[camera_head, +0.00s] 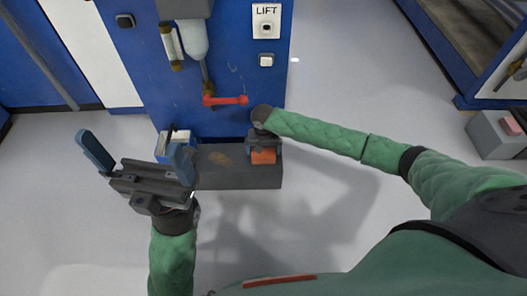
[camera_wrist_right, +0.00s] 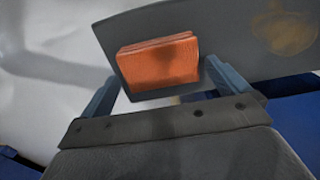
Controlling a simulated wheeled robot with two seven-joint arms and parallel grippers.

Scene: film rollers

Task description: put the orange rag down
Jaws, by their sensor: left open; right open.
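The orange rag (camera_head: 263,156) is a folded block at the right end of a dark grey ledge (camera_head: 225,178) at the foot of the blue cabinet. In the right wrist view the rag (camera_wrist_right: 160,62) lies on the grey ledge surface (camera_wrist_right: 226,40), between and beyond my right gripper's fingers. My right gripper (camera_head: 263,143) is open, right at the rag, and partly covers it in the head view; its fingers show in the wrist view (camera_wrist_right: 160,90). Whether a finger touches the rag I cannot tell. My left gripper (camera_head: 137,158) is open and empty, left of the ledge.
The blue cabinet (camera_head: 230,118) stands behind the ledge, with a red lever (camera_head: 225,100) and a LIFT button plate (camera_head: 266,21). A small blue-and-white box (camera_head: 174,142) is at the ledge's left end. Pale floor is clear between.

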